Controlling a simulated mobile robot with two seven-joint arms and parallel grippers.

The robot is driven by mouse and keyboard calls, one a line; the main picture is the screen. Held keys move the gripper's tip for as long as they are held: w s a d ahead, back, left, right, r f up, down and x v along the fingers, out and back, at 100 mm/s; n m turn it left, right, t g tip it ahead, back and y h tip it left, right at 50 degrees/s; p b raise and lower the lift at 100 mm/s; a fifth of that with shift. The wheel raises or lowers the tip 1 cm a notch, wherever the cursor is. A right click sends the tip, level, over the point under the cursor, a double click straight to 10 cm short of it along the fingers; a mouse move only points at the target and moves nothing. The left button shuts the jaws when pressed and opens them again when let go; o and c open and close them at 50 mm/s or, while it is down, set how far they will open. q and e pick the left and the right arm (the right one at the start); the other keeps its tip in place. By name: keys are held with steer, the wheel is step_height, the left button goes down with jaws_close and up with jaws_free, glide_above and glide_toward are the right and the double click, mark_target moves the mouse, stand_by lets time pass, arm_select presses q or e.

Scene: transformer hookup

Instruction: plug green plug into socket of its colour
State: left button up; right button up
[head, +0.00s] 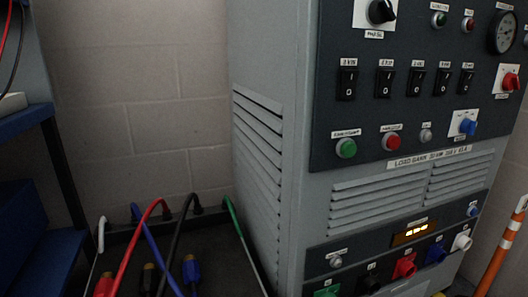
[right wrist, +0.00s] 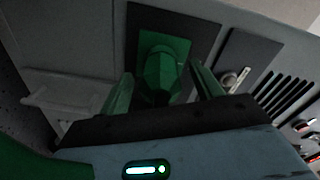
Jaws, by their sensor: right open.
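In the right wrist view, the green plug (right wrist: 164,78) stands against the square green plate of the green socket (right wrist: 180,45). How deep it sits cannot be seen. My right gripper (right wrist: 162,73) is open, with one finger on each side of the plug. The dark gripper body hides the plug's rear end. In the head view, the green socket (head: 327,292) is at the bottom edge, mostly cut off. A green cable (head: 236,226) runs down from the back of the dark tray and out of view. My left gripper is in neither view.
The grey load bank cabinet (head: 270,50) fills the right, with black, red, blue and white sockets along its bottom. Red, blue and black cables with plugs lie at the dark tray (head: 222,262). A blue shelf (head: 30,125) stands left; an orange-white post (head: 500,245) stands right.

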steer(key=shift+w+a+r, duration=0.15)
steer(key=shift+a+r, duration=0.1)
steer(key=shift+r, duration=0.2)
steer(key=shift+s+d+f+p, duration=0.1)
steer(key=shift+s+p, duration=0.2)
steer(key=shift+s, duration=0.25)
steer(key=shift+v, duration=1)
steer(key=shift+s+d+f+p, duration=0.2)
steer(key=shift+s+d+p, duration=0.3)
steer(key=shift+s, duration=0.35)
steer(key=shift+d, duration=0.1)
steer(key=shift+s, duration=0.25)
steer(key=p+v, duration=0.1)
steer(key=v, duration=0.6)
steer(key=shift+p, duration=0.4)
steer(key=shift+s+d, duration=0.1)
